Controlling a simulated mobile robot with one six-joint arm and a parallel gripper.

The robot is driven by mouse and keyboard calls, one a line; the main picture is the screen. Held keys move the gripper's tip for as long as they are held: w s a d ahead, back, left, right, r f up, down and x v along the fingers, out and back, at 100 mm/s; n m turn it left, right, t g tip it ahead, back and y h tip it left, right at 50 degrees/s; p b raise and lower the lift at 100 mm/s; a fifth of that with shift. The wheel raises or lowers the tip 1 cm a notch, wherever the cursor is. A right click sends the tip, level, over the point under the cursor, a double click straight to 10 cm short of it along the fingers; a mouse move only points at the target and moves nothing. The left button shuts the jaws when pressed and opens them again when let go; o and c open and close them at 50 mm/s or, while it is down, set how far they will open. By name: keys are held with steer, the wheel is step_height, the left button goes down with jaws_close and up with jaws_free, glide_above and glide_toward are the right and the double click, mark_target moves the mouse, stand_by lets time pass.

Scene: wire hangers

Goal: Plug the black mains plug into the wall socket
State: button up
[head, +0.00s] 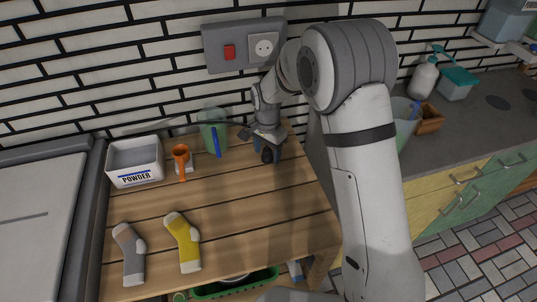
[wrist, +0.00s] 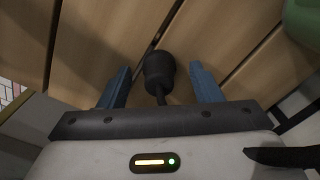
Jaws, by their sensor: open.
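The black mains plug (wrist: 159,68) rests on the wooden table between the two blue fingers of my gripper (wrist: 160,88) in the wrist view. Its cable runs back toward the gripper body. The fingers stand apart on either side of it, with gaps on both sides. In the head view my gripper (head: 268,150) points down at the back right of the table, and the plug (head: 267,155) shows as a small dark shape there. The wall socket (head: 263,47) is a white round outlet on a grey panel, above and behind the gripper.
A red switch (head: 229,52) sits left of the socket. A green translucent container (head: 212,122) stands left of my gripper.

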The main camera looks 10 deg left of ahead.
mark_target(267, 149)
steer(key=shift+c, duration=0.6)
steer(key=c, duration=0.9)
steer(key=shift+r, duration=0.1)
step_height(267, 149, up, 10)
steer(key=shift+f, duration=0.1)
